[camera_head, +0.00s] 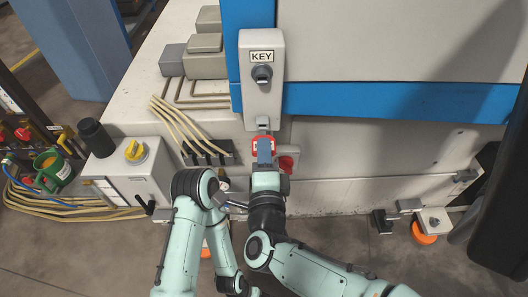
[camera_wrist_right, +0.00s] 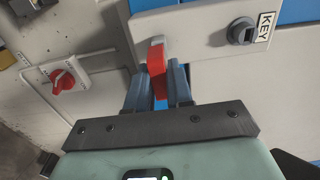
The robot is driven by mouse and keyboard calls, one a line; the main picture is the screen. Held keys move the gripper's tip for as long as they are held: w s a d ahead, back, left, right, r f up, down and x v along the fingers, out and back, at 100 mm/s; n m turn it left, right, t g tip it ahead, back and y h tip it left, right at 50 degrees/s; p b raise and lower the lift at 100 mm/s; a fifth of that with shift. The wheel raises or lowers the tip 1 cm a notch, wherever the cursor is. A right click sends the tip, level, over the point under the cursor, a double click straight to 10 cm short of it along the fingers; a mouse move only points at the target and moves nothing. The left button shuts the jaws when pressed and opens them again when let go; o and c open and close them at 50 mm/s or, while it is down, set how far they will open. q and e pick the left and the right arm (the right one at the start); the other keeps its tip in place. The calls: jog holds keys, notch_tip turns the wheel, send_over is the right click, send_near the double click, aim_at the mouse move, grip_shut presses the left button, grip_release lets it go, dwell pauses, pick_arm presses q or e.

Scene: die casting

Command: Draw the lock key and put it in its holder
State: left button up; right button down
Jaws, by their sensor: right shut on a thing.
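My right gripper (camera_head: 264,148) is just below a grey box marked KEY (camera_head: 262,95). It is shut on a red key tag (camera_wrist_right: 157,64), which sits between its two fingers in the right wrist view. A pale end of the tag points up toward the box's lower edge; I cannot tell whether it touches. In the head view the fingers cover much of the red tag (camera_head: 263,141). A dark round key switch (camera_head: 262,73) sits under the KEY label, and it also shows in the wrist view (camera_wrist_right: 242,32). My left arm is folded at the left; its gripper is out of view.
A red rotary knob (camera_head: 286,163) on a pale plate is close beside my right gripper, also in the wrist view (camera_wrist_right: 64,81). At left are a cabinet with a yellow knob (camera_head: 135,150), a black cylinder (camera_head: 96,138) and cables. The machine wall (camera_head: 350,160) is just ahead.

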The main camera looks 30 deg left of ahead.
pick_arm(q)
jog(key=shift+a+f+b, duration=0.1)
jog(key=shift+f+b, duration=0.4)
jog(key=shift+f, duration=0.1)
pick_arm(e)
jog(key=shift+f, duration=0.1)
dwell(0.7)
pick_arm(q)
jog(key=shift+f, duration=0.2)
pick_arm(e)
jog(key=shift+x, duration=1.65)
jog(key=c, duration=0.9)
grip_release()
jog(key=shift+c, duration=0.2)
jog(key=shift+s+d, duration=0.25)
jog(key=shift+s, duration=0.15)
pick_arm(q)
jog(key=w, duration=0.1)
jog(key=w+a+t, duration=0.1)
jog(key=w, duration=0.1)
jog(key=shift+f+y, duration=0.15)
jog(key=shift+y, duration=0.15)
pick_arm(e)
jog(key=v, duration=1.2)
jog(key=shift+s, duration=0.25)
jog(key=shift+d, duration=0.1)
